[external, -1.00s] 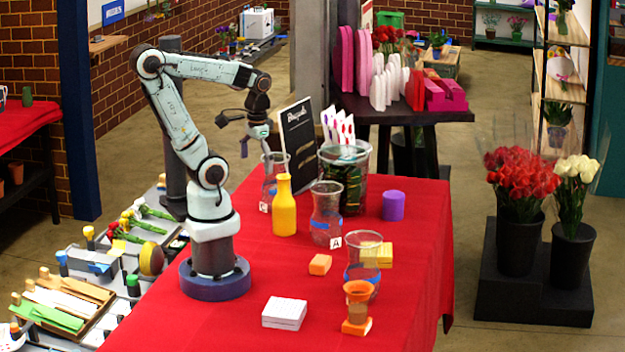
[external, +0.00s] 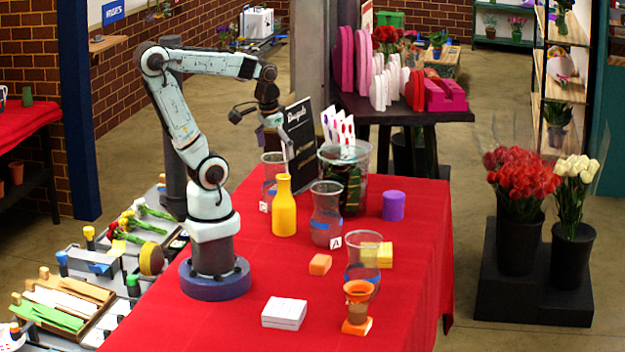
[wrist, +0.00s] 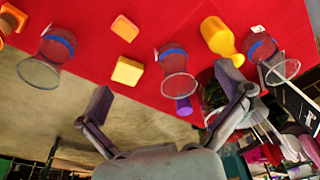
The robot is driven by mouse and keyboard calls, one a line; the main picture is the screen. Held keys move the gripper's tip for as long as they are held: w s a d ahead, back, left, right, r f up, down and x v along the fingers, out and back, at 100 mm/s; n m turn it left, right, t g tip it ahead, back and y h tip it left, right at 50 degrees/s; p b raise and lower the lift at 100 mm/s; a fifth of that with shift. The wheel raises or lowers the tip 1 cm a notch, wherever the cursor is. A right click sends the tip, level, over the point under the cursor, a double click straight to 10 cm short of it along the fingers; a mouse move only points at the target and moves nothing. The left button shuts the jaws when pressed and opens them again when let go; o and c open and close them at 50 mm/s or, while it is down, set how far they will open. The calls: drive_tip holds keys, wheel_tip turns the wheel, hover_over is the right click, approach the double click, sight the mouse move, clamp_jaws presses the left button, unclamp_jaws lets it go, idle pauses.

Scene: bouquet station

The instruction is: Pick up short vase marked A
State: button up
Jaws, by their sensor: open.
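Several clear glass vases with blue bands stand on the red table. The middle vase (external: 326,213) has a small white card A (external: 336,242) at its lower right, seemingly its marking; the wrist view shows this vase (wrist: 173,62) between my fingers, in line but farther off. Another vase (external: 274,165) with a card that looks like C stands behind, and one (external: 350,255) stands in front, partly hidden by an orange funnel-shaped thing. My gripper (wrist: 165,90) is open and empty. In the external view my gripper (external: 272,142) is above the table near the back vase, pointing down.
A yellow bottle (external: 284,208) stands close to the middle vase's left. A large clear container (external: 357,158) and a purple cylinder (external: 393,205) are behind and right. A dark sign (external: 300,138) stands by my gripper. Orange (external: 320,264) and yellow (external: 384,255) blocks lie nearer the front.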

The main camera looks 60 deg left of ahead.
drive_tip(key=w+n, duration=0.1)
drive_tip(key=w, duration=0.8)
hover_over(327, 198)
wheel_tip(327, 198, down, 3)
drive_tip(key=shift+n+g+h, duration=0.3)
drive_tip(key=shift+n+g, duration=0.4)
drive_tip(key=shift+g, duration=0.2)
drive_tip(key=a+f, duration=0.1)
drive_tip(key=f, duration=0.3)
drive_tip(key=w+a+f, duration=0.1)
drive_tip(key=f, duration=0.4)
drive_tip(key=a+f, duration=0.1)
drive_tip(key=f, duration=0.4)
drive_tip(key=shift+w, duration=0.4)
drive_tip(key=shift+r, duration=0.1)
drive_tip(key=c, duration=1.2)
